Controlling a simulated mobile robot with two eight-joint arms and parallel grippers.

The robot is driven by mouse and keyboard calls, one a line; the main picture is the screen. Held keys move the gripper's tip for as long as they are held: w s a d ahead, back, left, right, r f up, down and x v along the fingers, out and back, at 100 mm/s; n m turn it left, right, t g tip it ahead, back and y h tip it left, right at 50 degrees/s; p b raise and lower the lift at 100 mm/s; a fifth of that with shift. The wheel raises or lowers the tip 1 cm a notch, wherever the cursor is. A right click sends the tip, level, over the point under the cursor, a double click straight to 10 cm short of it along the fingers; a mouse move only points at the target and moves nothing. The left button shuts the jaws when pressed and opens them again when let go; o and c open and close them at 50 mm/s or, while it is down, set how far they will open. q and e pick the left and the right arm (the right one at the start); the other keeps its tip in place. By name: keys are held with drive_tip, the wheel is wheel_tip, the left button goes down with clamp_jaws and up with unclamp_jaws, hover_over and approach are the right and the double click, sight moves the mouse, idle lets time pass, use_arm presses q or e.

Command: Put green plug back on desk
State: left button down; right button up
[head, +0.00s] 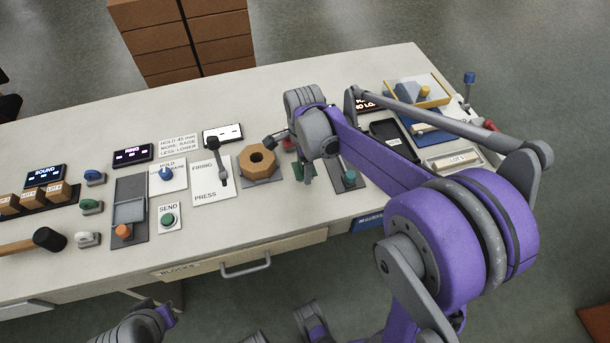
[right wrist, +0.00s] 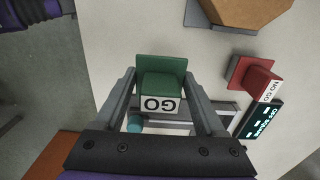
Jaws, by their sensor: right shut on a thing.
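The green plug (right wrist: 160,82), with a white GO label, sits between the fingers of my right gripper (right wrist: 160,100) in the right wrist view. The gripper is shut on it. In the head view my right gripper (head: 303,165) is over the desk (head: 290,225), right of the brown hexagonal block, and only a bit of green shows beside it. I cannot tell whether the plug touches the desk top.
A red NO GO plug (right wrist: 257,78) stands close by in the right wrist view. The hexagonal block (head: 258,162) sits left of the gripper, and a teal-knobbed slider (head: 349,178) to its right. The desk's front strip is clear.

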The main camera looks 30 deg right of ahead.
drive_tip(key=shift+f, duration=1.9)
drive_tip(key=shift+f+b, duration=0.15)
drive_tip(key=shift+b, duration=0.2)
drive_tip(key=o, duration=1.3)
drive_tip(key=shift+o, duration=0.2)
